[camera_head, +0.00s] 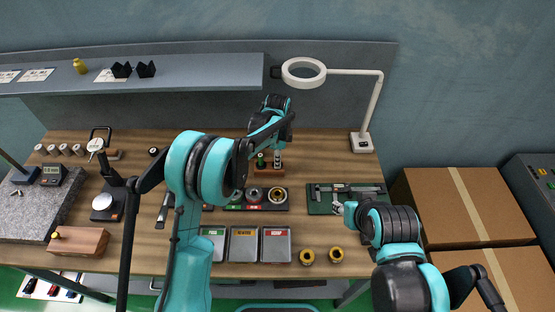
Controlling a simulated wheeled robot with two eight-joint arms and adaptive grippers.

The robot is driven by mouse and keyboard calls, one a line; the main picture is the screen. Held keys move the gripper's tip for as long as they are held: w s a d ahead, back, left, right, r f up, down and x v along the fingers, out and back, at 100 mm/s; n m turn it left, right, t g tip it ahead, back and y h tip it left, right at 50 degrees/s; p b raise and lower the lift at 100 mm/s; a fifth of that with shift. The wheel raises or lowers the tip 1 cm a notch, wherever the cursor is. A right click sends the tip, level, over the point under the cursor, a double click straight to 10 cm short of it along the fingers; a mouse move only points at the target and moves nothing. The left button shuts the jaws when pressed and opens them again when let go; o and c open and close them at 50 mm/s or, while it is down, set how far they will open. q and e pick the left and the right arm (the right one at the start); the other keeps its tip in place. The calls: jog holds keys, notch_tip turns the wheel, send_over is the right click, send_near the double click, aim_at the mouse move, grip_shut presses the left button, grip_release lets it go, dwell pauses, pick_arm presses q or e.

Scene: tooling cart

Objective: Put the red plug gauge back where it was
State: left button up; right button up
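A small wooden block (268,172) stands in the middle of the bench. A gauge with a green band (261,160) stands upright at its left. A second slim upright piece (277,159) shows at its right, right below my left gripper; its colour is too small to read, so I cannot tell whether it is the red plug gauge. My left gripper (279,141) points down over the block's right part; whether its fingers are closed on that piece is too small to see.
A black holder with ring gauges (287,206) lies in front of the block. Three grey trays (243,261) and two yellow-and-black rings (336,262) are nearer. A green caliper mat (320,208) lies right; a magnifier lamp (361,142) stands behind. Bench surface between block and lamp is clear.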

pick_arm(q)
jog(key=o, duration=0.3)
jog(key=shift+r, duration=0.1)
